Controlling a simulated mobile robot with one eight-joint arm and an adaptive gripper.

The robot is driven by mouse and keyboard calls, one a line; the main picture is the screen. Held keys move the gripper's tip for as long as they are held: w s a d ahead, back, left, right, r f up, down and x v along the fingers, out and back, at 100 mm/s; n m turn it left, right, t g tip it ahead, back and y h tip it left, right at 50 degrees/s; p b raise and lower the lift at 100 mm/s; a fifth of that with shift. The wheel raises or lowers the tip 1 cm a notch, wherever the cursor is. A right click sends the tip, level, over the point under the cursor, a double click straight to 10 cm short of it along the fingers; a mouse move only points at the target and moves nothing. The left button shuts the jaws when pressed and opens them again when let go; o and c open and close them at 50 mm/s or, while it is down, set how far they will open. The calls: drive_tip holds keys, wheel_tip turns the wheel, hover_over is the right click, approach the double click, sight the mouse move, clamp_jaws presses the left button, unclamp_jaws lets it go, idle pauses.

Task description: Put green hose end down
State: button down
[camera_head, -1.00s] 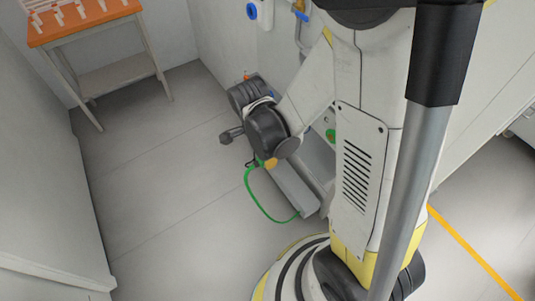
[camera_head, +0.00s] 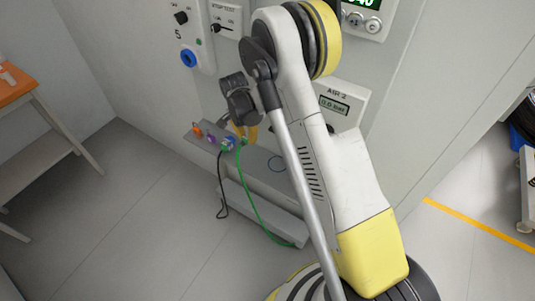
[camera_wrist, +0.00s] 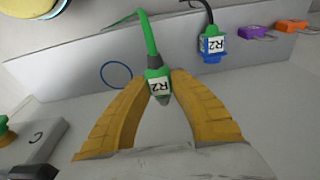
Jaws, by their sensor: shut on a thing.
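The green hose end (camera_wrist: 158,80) has a white R2 label and hangs from a green hose (camera_head: 254,205). In the wrist view it sits between the two yellow fingertips of my gripper (camera_wrist: 160,88), which is shut on it. In the head view my gripper (camera_head: 243,133) is at the grey ledge by the wall, and the green end (camera_head: 242,142) is partly hidden by the fingers. Whether the end touches the ledge I cannot tell.
On the ledge (camera_head: 268,166) are a blue connector (camera_wrist: 212,46) labelled R2 on a black cable, a purple tag (camera_wrist: 254,31) and an orange tag (camera_wrist: 291,26). An AIR 2 display (camera_head: 337,104) is on the wall. An orange-topped table (camera_head: 17,84) stands at left.

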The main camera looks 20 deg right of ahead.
drive_tip(key=b, duration=0.3)
hover_over(250, 156)
wheel_tip(250, 156, down, 7)
drive_tip(key=shift+s+a+r, duration=0.1)
drive_tip(key=shift+r, duration=0.1)
drive_tip(key=shift+f+b, duration=0.75)
drive_tip(key=shift+f, duration=1.1)
drive_tip(key=shift+f, duration=0.15)
drive_tip(key=c, duration=1.2)
unclamp_jaws()
drive_tip(key=shift+c, duration=0.2)
